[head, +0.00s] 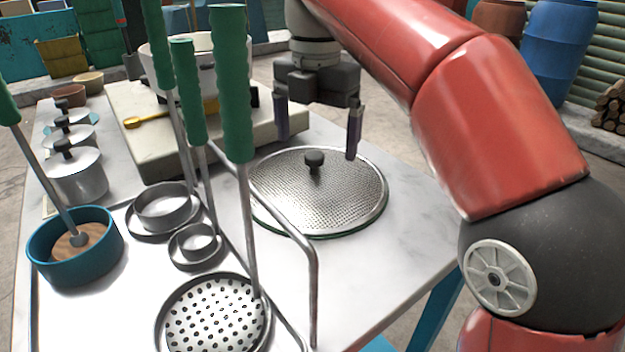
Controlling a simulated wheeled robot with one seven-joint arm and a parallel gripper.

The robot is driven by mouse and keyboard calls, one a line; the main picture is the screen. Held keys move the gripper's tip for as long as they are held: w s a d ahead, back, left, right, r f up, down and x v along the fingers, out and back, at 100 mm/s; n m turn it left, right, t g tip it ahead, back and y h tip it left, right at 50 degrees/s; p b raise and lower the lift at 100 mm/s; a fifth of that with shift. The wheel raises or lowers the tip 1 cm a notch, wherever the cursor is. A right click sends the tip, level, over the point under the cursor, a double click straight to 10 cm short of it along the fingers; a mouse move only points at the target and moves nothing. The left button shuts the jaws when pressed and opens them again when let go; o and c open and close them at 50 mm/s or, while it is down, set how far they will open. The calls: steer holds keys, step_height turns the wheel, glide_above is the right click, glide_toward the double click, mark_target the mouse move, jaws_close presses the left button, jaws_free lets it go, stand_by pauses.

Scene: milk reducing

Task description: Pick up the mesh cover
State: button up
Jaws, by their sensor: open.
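The mesh cover (335,198) is a round, perforated metal lid with a dark rim and a small black knob (314,160) at its middle. It lies flat on the right part of the white marble table. My gripper (318,142) is open and empty, pointing down above the far part of the cover. Its two dark fingers are on either side of the knob in the picture, the right one over the cover's far right edge. I cannot tell exactly how high the fingertips are above the cover.
Green-handled tools (232,90) stand upright left of the cover, with a metal rail (290,222) beside it. A blue pan (75,262), metal rings (165,207) and lidded pots (78,175) are at left. A pale slab (165,165) stands behind. The table is clear right of the cover.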

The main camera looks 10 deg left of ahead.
mark_target(315, 155)
step_height(315, 155, down, 5)
steer(key=shift+a+r+b, duration=0.1)
steer(key=shift+b, duration=0.6)
steer(key=c, duration=2.1)
